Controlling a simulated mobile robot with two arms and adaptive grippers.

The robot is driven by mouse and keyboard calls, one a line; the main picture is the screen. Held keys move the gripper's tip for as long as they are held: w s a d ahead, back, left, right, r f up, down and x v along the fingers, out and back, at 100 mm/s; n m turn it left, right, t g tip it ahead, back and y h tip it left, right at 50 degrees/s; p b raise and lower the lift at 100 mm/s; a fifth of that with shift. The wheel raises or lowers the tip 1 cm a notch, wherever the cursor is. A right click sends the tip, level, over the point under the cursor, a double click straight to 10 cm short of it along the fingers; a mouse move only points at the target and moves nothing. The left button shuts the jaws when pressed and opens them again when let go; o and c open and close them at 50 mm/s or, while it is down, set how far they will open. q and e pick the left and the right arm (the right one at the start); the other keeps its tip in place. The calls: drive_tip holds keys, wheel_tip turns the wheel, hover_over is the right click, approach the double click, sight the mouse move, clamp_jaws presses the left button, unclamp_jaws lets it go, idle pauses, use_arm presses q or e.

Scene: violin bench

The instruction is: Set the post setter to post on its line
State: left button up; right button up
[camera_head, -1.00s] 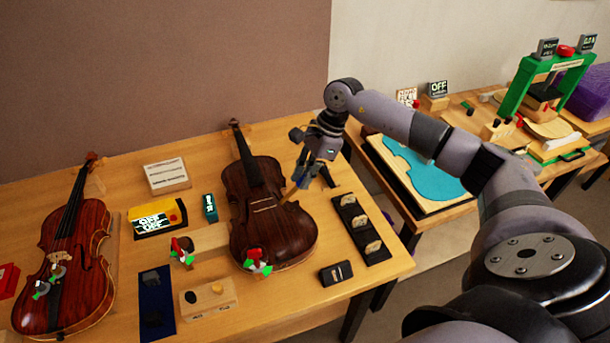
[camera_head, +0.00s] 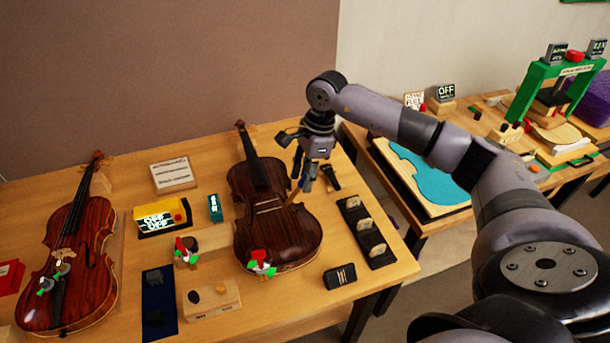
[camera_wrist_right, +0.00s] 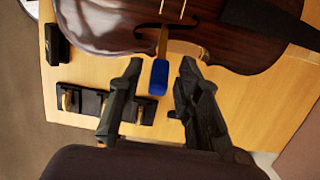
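The post setter, a tool with a blue handle (camera_wrist_right: 158,77) and a tan shaft, stands at the right-hand edge of the middle violin (camera_head: 270,228) in the head view. Its shaft meets the violin near the waist; the tip and the post are hidden or too small to make out. My right gripper (camera_wrist_right: 161,72) is open, with its two fingers apart on either side of the blue handle and visible gaps to it. In the head view the right gripper (camera_head: 303,180) hangs over the violin's right side. My left gripper is not in view.
A second violin (camera_head: 68,260) lies at the left. A yellow display box (camera_head: 161,217), a wooden block (camera_head: 212,299), a small black slotted box (camera_head: 340,277) and a black rack (camera_head: 366,235) surround the middle violin. Another bench with a teal-topped board (camera_head: 432,176) stands at the right.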

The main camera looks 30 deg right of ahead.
drive_tip(key=shift+r, duration=0.1)
drive_tip(key=v, duration=1.1)
drive_tip(key=shift+r, duration=0.4)
drive_tip(key=shift+d, duration=0.1)
